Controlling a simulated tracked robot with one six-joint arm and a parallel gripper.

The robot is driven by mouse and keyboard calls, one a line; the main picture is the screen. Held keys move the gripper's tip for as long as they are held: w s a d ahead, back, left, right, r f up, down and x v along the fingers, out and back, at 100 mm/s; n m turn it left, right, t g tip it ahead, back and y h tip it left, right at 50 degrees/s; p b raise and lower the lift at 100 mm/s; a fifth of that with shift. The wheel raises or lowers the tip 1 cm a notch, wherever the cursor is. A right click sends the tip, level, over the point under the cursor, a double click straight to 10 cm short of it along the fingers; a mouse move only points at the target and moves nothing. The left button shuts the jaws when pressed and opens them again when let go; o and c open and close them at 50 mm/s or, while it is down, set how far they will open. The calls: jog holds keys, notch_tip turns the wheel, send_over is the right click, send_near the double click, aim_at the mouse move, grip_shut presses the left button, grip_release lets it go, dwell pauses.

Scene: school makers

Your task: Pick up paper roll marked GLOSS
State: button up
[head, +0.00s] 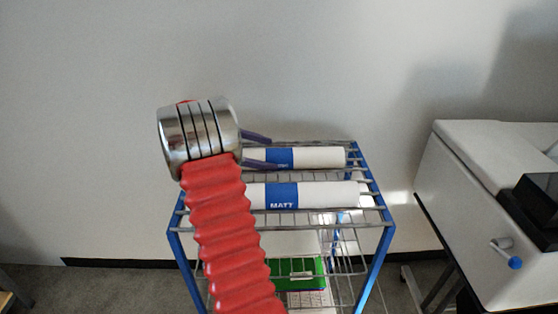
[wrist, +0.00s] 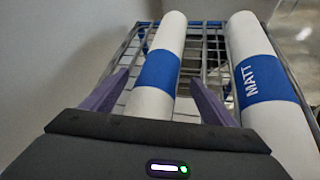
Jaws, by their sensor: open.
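Two white paper rolls with blue bands lie side by side on the top of a wire rack. The front roll (head: 325,195) reads MATT; it is the right roll in the wrist view (wrist: 262,75). The back roll (head: 320,157) is partly hidden by my gripper in the head view, and the word on its band is too small to read. In the wrist view this roll (wrist: 160,72) has no readable word. My gripper (head: 270,152) is open, its two purple fingers on either side of the back roll, with gaps showing beside it.
The wire rack (head: 376,222) has blue posts and stands near a plain wall. A green item (head: 300,272) lies on a lower shelf. A large white machine (head: 465,200) stands to the right, with a gap between it and the rack.

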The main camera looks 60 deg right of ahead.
jog(key=shift+x, duration=1.4)
jog(key=shift+c, duration=0.4)
jog(key=shift+r, duration=0.1)
jog(key=c, duration=1.9)
jog(key=shift+o, duration=0.2)
jog(key=shift+r, duration=5.1)
